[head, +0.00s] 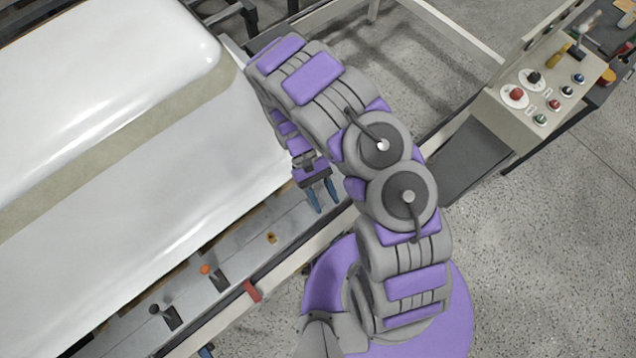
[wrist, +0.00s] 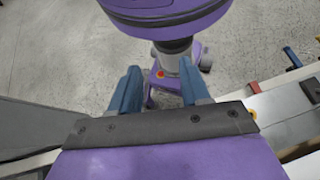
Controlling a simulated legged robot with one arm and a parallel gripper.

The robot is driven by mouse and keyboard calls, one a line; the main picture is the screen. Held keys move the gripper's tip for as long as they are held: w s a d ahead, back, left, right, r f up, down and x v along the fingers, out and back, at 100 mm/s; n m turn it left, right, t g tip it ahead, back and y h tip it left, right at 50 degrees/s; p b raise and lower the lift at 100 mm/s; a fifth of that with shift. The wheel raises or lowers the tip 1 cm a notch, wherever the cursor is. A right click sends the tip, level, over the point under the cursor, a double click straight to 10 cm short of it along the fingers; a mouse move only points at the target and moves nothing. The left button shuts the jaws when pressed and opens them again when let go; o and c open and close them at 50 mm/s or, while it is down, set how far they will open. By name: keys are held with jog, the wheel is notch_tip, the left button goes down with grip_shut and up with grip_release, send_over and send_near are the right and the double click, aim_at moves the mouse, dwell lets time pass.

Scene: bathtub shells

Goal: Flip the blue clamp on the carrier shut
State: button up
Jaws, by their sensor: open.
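The carrier (head: 190,290) is the grey rail frame under the white tub shell (head: 95,110). A small blue piece (head: 205,350) at its outer edge, cut by the bottom of the head view, looks like the blue clamp. In the wrist view a blue handle (wrist: 292,57) sticks out from the edge at the upper right. Whether the clamp stands open or shut I cannot tell. My gripper (head: 326,205) points down over the carrier's edge strip, well up and right of the blue piece. Its blue fingers (wrist: 161,72) are apart with nothing held between them.
A red handle (head: 252,290) sits on the carrier's edge between my gripper and the blue piece. An orange knob (head: 205,269) and dark-topped posts (head: 154,309) stand on the rail. A control box (head: 545,85) with buttons is at the upper right. Open floor (head: 540,260) lies right.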

jog(key=shift+s+d+r+p, duration=0.1)
jog(key=shift+s+d, duration=0.2)
jog(key=shift+s, duration=0.6)
jog(key=shift+s+d+r+p, duration=0.1)
jog(key=shift+s+d, duration=0.25)
jog(key=shift+s, duration=0.55)
jog(key=shift+s+d+r+p, duration=0.1)
jog(key=shift+s+d, duration=0.2)
jog(key=shift+s, duration=0.6)
